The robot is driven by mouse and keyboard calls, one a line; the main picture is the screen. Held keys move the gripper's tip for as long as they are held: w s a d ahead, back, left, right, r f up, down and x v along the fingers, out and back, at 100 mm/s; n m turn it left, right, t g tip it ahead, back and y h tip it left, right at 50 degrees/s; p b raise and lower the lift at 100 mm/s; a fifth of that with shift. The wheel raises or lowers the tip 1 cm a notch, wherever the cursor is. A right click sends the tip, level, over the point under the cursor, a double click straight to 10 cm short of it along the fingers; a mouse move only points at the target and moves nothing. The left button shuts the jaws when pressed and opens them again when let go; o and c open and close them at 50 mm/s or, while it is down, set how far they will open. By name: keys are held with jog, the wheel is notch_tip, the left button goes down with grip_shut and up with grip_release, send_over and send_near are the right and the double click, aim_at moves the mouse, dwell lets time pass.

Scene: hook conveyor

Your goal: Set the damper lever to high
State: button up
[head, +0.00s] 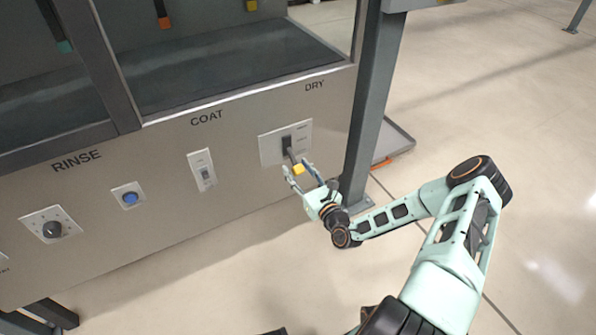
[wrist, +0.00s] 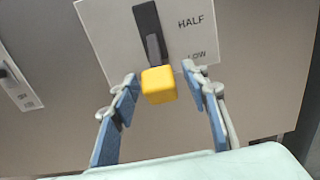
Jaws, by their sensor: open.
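The damper lever is a dark arm with a yellow block knob (head: 299,169) on a pale plate (head: 270,150) under the DRY label. In the wrist view the yellow knob (wrist: 158,85) hangs at the lower end of the dark lever arm (wrist: 152,40). HALF is printed beside the slot and LOW below it; the upper part of the plate is cut off. The knob is nearer LOW than HALF in the picture. My gripper (head: 297,172) is open, with its blue-padded fingers on either side of the knob, apart from it in the wrist view (wrist: 160,100).
On the same panel to the left are a COAT switch (head: 202,170), a blue RINSE button (head: 130,197) and a dark knob (head: 52,229). A grey post (head: 372,100) stands close right of the lever plate. Open floor lies to the right.

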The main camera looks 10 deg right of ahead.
grip_shut()
